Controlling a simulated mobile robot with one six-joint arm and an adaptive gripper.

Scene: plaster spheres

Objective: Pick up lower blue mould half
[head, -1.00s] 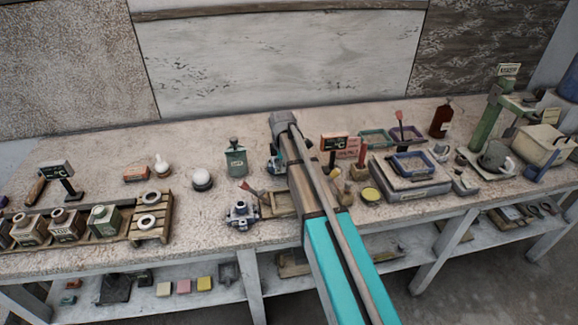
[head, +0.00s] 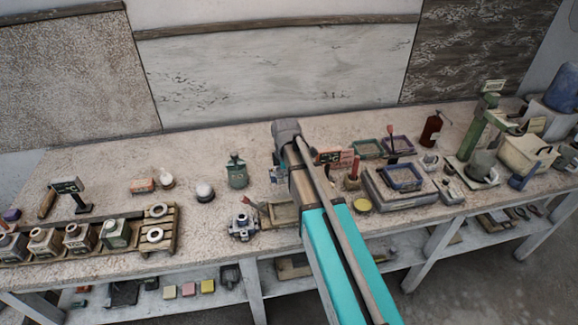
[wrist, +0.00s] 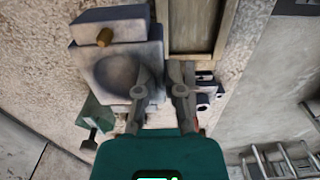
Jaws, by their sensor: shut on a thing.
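The blue-grey mould half (wrist: 115,72) shows in the wrist view, with a round hollow in its face and a brass pin near its top. My gripper (wrist: 166,66) is shut on its right wall, one finger on the hollow side and one outside. In the head view only a small bluish part of the mould half (head: 277,173) shows beside my arm, which hides the rest and my fingers. I cannot tell whether it still touches the bench.
A wooden tray (wrist: 190,25) lies close by in the wrist view. In the head view a grey clamp-like fixture (head: 242,227), a green canister (head: 237,172) and a white sphere on a dark base (head: 204,190) stand left of my arm. A yellow-lidded tin (head: 362,206) stands right.

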